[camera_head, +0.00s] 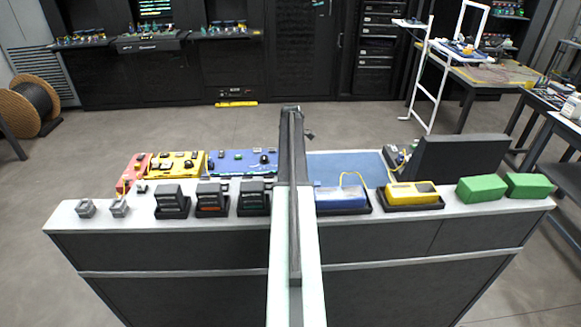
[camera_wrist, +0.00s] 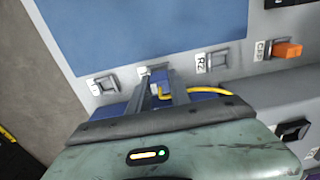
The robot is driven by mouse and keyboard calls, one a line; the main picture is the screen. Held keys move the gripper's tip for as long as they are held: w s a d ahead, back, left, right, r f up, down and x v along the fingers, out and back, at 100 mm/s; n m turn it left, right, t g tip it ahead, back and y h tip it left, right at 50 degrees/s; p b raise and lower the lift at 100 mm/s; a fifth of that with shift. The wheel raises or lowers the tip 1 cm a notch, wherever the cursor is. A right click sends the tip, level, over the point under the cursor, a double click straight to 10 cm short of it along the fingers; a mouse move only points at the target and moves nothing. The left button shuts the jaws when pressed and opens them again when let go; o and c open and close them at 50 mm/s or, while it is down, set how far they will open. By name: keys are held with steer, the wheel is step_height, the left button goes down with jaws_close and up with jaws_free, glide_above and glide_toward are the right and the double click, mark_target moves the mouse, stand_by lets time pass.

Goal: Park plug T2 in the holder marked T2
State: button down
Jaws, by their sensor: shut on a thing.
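In the wrist view my gripper (camera_wrist: 163,92) is shut on a small blue plug (camera_wrist: 160,77) with a yellow cable (camera_wrist: 212,91) running off to the right. The plug is right at a grey holder (camera_wrist: 146,69) on the pale bench strip, whose label is mostly hidden by the plug and jaws. I cannot tell whether the plug is seated in it or just above it. No marking on the plug is readable. In the head view my arm covers the middle of the bench, and the gripper and plug cannot be made out.
In the wrist view, an empty-looking grey holder (camera_wrist: 104,85) stands to the left, one marked R2 (camera_wrist: 216,61) to the right, and an orange piece (camera_wrist: 287,49) sits at the CUT holder. A blue mat (camera_wrist: 140,30) lies beyond. The head view shows black devices (camera_head: 172,202) along the bench.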

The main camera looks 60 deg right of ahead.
steer(key=shift+f+b, duration=0.55)
stand_by(0.5)
steer(key=c, duration=1.1)
jaws_free()
step_height(320, 180, up, 8)
steer(key=p, duration=0.8)
steer(key=shift+f, duration=0.1)
